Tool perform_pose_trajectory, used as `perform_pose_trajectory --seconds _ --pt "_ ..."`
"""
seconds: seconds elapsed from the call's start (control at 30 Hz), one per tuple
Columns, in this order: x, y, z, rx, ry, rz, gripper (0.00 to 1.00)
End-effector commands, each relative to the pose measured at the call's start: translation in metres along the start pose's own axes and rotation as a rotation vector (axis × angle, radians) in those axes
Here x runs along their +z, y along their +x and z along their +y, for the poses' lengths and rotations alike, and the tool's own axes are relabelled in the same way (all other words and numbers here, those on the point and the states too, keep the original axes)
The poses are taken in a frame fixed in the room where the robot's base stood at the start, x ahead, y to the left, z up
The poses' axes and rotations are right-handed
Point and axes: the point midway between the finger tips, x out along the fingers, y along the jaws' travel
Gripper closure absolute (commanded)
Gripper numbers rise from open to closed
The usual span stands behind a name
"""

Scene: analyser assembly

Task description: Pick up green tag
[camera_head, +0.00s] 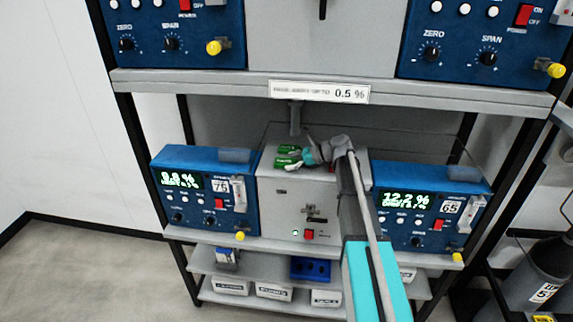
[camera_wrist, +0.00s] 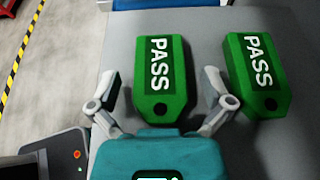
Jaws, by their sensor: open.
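Two green tags marked PASS lie side by side on a grey surface in the wrist view: a left green tag (camera_wrist: 160,68) and a right green tag (camera_wrist: 257,75). My gripper (camera_wrist: 158,92) is open, with one finger on each side of the left tag's lower end. The right finger is in the gap between the two tags. I cannot tell whether the fingers touch the tag. In the head view the green tags (camera_head: 288,150) lie on top of the grey box (camera_head: 275,200), just left of my gripper (camera_head: 306,157).
Blue analysers stand left (camera_head: 204,195) and right (camera_head: 432,205) of the grey box on the rack. A shelf edge with a 0.5 % label (camera_head: 318,92) runs above my gripper. Lower shelves hold white bins (camera_head: 275,291) and a blue block (camera_head: 310,268).

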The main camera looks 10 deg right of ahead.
Motion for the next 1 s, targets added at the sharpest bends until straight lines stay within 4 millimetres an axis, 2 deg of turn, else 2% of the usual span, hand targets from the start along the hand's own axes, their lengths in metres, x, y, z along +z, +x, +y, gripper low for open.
perform_pose_trajectory --seconds 0.07,0.5,1.0 --pt "0.0 -0.0001 0.0 0.0 0.0 0.0 0.0" --pt "-0.0001 0.0 0.0001 0.0 0.0 0.0 0.79" --pt "0.0062 -0.0025 0.0001 0.0 0.0 0.0 0.8"
